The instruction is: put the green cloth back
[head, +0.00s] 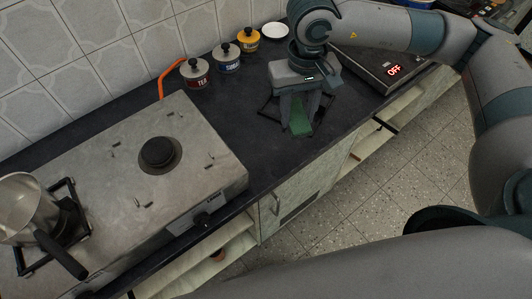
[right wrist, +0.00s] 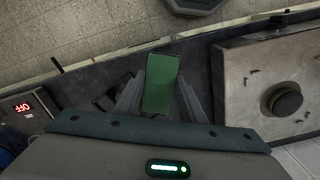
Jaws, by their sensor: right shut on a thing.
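The green cloth (head: 300,122) hangs between the fingers of my right gripper (head: 299,108) in the head view, over the dark counter (head: 262,152). My right gripper is shut on it. In the right wrist view the cloth (right wrist: 160,84) is a flat green rectangle between the two fingers (right wrist: 158,98), reaching toward the counter's front edge. I cannot tell whether its lower end touches the counter. My left gripper is not in view.
A steel stove (head: 118,190) with a pan (head: 28,208) stands on the left. Several jars, including a red one (head: 195,73), and a white plate (head: 275,30) line the wall. A flat appliance reading OFF (head: 393,70) is to the right.

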